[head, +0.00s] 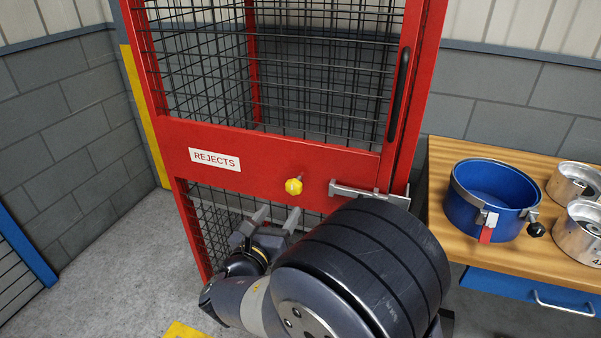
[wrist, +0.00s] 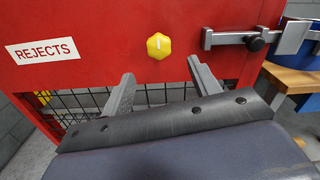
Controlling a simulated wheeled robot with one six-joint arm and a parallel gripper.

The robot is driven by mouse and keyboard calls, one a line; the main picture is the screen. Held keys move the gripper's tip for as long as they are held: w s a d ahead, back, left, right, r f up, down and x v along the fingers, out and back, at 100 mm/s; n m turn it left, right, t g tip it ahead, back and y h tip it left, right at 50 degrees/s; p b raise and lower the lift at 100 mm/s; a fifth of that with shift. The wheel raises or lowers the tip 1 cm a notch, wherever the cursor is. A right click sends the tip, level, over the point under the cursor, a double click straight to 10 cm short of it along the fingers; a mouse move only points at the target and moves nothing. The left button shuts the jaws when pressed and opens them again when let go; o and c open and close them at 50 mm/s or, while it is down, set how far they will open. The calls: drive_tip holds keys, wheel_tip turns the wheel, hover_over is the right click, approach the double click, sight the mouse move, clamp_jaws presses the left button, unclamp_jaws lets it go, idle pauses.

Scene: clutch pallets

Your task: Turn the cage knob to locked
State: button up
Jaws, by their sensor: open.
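The yellow cage knob (head: 293,186) sits on the red cross panel of the cage door, right of the white REJECTS label (head: 215,160). In the wrist view the knob (wrist: 159,46) is lobed, and a pale mark on its face stands about upright. My gripper (head: 277,214) is open and empty, below the knob and apart from it. In the wrist view my gripper's two fingers (wrist: 160,75) point up toward the panel, one on each side below the knob. A grey latch bar (head: 368,193) crosses the door's right edge, to the right of the knob.
A wooden bench (head: 490,238) stands right of the cage, with a blue clamped drum (head: 488,212) and metal cylinders (head: 572,182) on it. A black door handle (head: 398,95) runs up the door's right side. Block wall and open floor lie left.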

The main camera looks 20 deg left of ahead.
sight(292, 191)
drive_tip(key=w, duration=0.7)
drive_tip(key=w+p, duration=0.1)
drive_tip(key=w, duration=0.2)
drive_tip(key=shift+w+d, duration=0.3)
drive_tip(key=shift+d, duration=0.05)
drive_tip(key=c, duration=1)
